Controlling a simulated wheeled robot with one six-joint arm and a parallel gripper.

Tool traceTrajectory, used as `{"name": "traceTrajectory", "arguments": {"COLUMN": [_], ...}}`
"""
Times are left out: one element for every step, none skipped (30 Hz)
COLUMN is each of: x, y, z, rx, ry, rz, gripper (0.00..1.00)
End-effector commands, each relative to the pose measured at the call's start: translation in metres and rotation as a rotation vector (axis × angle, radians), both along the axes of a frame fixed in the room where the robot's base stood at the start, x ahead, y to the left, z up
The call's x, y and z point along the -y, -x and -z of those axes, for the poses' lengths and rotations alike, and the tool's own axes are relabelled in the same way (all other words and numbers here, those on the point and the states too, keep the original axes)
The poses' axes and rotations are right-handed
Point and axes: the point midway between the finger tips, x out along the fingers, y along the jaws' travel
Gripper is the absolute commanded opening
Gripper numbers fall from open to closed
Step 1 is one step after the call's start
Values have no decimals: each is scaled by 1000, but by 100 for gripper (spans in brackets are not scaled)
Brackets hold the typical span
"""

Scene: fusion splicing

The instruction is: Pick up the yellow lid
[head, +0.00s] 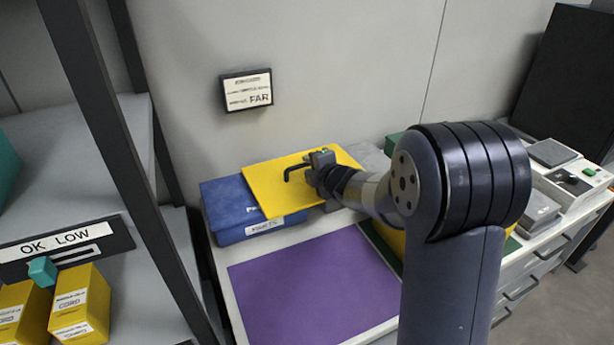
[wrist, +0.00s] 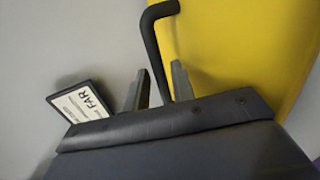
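The yellow lid (head: 275,190) is a flat panel with a bent black handle (head: 292,172). It overlaps the blue box (head: 228,205) in the head view; whether they touch cannot be told. In the wrist view the lid's yellow face (wrist: 240,45) fills the upper right, with the black handle (wrist: 153,42) in front of it. My gripper (head: 318,162) is at the handle. The handle's lower end is hidden behind my gripper.
A purple mat (head: 310,285) lies clear on the white counter. A yellow thing and a green edge show partly behind my arm. A shelf post (head: 130,140) stands at left, with yellow boxes (head: 80,305) on the shelf. A FAR sign (head: 246,90) is on the wall.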

Motion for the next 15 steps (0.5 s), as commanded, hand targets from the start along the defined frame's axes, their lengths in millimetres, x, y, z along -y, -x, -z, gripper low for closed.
{"name": "traceTrajectory", "arguments": {"x": [-1,0,0,0,0,0,0,0,0,0,0,0,0,0,0], "y": [-1,-1,-1,-1,-1,-1,-1,-1,-1,-1,-1,-1,-1,-1,-1], "z": [1,1,1,1,1,1,1,1,1,1,1,1,1,1,1], "rx": [-1,-1,-1,-1,-1,-1,-1,-1,-1,-1,-1,0,-1,-1,-1], "ry": [0,0,0,0,0,0,0,0,0,0,1,0,0,1,1], "rz": [0,0,0,0,0,0,0,0,0,0,1,1,0,1,1], "gripper": [24,24,24,24,24,24,23,21,18,15,13,10,7,5,1]}}
